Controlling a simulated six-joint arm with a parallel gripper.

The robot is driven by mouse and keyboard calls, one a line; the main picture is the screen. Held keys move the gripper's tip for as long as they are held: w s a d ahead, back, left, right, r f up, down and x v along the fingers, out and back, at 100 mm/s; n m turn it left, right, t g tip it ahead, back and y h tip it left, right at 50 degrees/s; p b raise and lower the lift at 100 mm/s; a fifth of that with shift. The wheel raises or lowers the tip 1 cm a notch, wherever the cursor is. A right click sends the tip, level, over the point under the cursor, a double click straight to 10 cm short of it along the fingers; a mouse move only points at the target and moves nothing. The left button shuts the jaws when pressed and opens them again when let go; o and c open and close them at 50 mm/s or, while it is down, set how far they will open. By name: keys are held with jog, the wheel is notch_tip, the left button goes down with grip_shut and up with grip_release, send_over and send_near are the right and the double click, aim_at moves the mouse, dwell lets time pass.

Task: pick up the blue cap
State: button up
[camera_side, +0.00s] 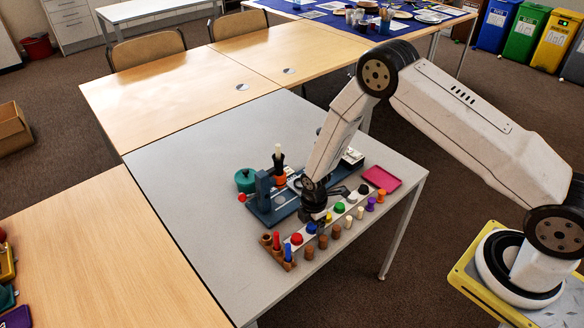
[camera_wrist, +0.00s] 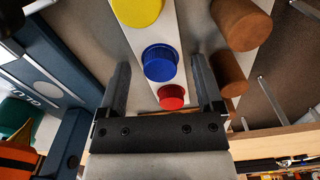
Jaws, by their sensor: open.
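The blue cap (camera_wrist: 160,63) is round with a ridged side and sits on a pale strip in the wrist view. In the side view the blue cap (camera_side: 311,228) shows just below my gripper (camera_side: 317,214). In the wrist view my gripper (camera_wrist: 160,76) is open, with one finger on each side of the strip. The blue cap appears between the fingertips, with clear space on both sides. I cannot tell how high the fingers are above it.
A yellow cap (camera_wrist: 137,10) and a red cap (camera_wrist: 171,97) flank the blue cap on the strip. Brown cylinders (camera_wrist: 240,22) stand close to the right finger. A dark blue fixture (camera_wrist: 50,62) is on the left. A pink tray (camera_side: 381,178) lies at the right.

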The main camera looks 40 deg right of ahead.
grip_shut()
dwell(0.3)
jog(key=shift+r, duration=0.15)
dwell(0.3)
jog(key=shift+r, duration=0.75)
jog(key=s+r, duration=1.1)
jog(key=s, duration=0.3)
jog(key=shift+d, duration=0.4)
jog(key=shift+r, duration=0.1)
jog(key=shift+w, duration=0.1)
